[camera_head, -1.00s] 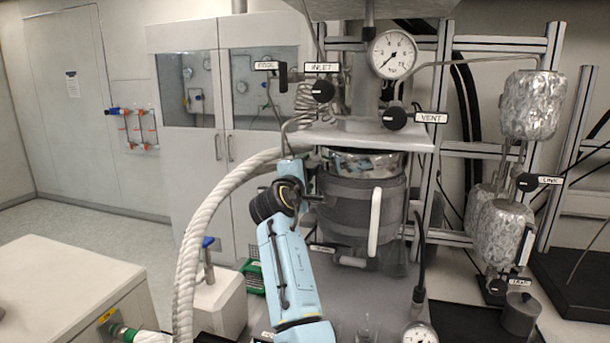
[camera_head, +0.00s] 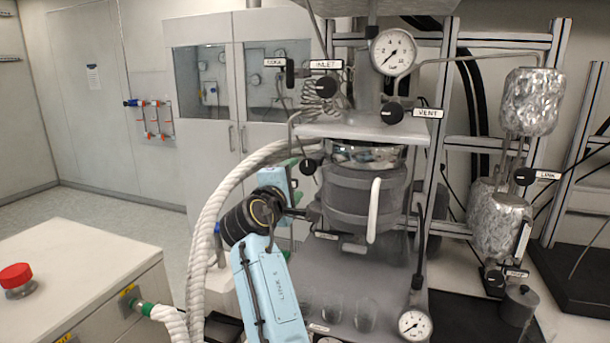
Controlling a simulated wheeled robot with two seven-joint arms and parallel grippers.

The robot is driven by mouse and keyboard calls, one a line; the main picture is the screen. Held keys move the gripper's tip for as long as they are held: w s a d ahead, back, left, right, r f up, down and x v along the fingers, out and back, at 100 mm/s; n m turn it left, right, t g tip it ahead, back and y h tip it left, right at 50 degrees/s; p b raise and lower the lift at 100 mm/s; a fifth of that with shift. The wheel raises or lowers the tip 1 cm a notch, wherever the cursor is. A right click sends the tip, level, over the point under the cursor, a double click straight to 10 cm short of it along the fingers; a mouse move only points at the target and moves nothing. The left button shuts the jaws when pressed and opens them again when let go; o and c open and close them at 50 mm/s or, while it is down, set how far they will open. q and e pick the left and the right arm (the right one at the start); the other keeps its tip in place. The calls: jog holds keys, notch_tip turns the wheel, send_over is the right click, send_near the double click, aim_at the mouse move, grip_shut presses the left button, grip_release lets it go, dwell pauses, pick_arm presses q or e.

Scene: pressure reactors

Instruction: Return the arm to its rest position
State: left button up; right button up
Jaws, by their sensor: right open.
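My right arm comes up from the bottom with a light blue link and a black wrist joint. My right gripper (camera_head: 312,213) is small and dark at its end, partly merged with the dark reactor behind it. It is open, with nothing visible in it. It sits just left of the grey reactor vessel (camera_head: 345,197); I cannot tell whether they touch. The vessel has a white handle (camera_head: 374,210) at its front right. My left gripper is not in view.
A thick white braided hose (camera_head: 203,230) arcs close to my arm on its left. Valve knobs and a gauge (camera_head: 394,52) are above the vessel. Small glasses (camera_head: 365,315) and a lower gauge (camera_head: 414,324) stand in front. A red button (camera_head: 16,277) is on the left bench.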

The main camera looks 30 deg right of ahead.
jog(key=shift+s+a, duration=0.35)
jog(key=shift+a, duration=0.15)
